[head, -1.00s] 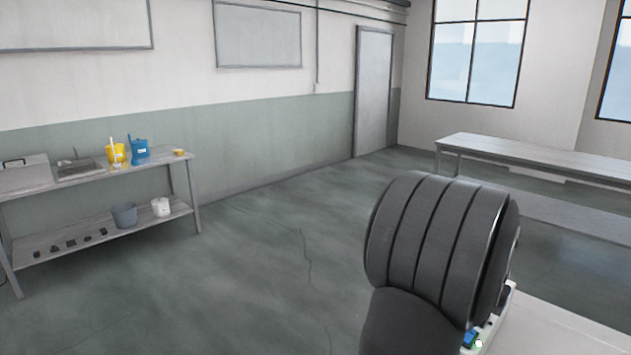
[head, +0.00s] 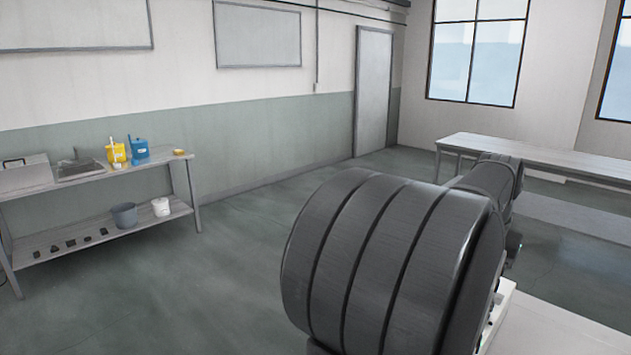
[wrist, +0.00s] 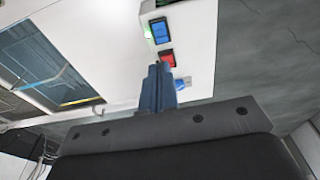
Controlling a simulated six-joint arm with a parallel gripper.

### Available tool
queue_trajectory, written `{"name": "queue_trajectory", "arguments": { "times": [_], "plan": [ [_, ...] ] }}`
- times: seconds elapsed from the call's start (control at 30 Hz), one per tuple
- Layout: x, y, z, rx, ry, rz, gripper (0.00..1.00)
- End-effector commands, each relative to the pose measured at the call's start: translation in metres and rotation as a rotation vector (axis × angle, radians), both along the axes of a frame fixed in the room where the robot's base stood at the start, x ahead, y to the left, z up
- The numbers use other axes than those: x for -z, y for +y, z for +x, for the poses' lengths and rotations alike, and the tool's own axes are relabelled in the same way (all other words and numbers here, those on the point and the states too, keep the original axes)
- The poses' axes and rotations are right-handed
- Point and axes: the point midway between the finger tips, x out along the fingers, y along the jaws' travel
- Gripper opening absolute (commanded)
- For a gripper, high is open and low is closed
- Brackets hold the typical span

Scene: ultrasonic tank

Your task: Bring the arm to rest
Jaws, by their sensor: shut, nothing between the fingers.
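My gripper (wrist: 159,70) shows in the wrist view with its blue-grey fingers together and nothing between them. Its tips appear in front of a white panel (wrist: 192,62) that bears a blue button (wrist: 159,31), a red button (wrist: 166,58) and a small green light. A blue item is partly hidden behind the fingers. I cannot tell the gap between tips and panel. In the head view my own dark arm fills the lower middle and right; the gripper is not seen there.
The wrist view shows an open tank (wrist: 62,62) with bluish contents at left. In the head view, a grey shelf table (head: 100,183) with a yellow container (head: 116,153) and a blue container (head: 139,150) stands at left. A long bench (head: 560,158) stands at back right. Floor between is clear.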

Motion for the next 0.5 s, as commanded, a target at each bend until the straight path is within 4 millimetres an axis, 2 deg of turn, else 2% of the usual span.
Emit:
{"name": "queue_trajectory", "arguments": {
  "times": [0.2,0.5],
  "plan": [
    [-0.03,0.01,-0.01,0.0,-0.044,-0.044,0.0],
    [-0.046,0.015,-0.015,0.001,-0.067,-0.067,0.0]
  ]
}}
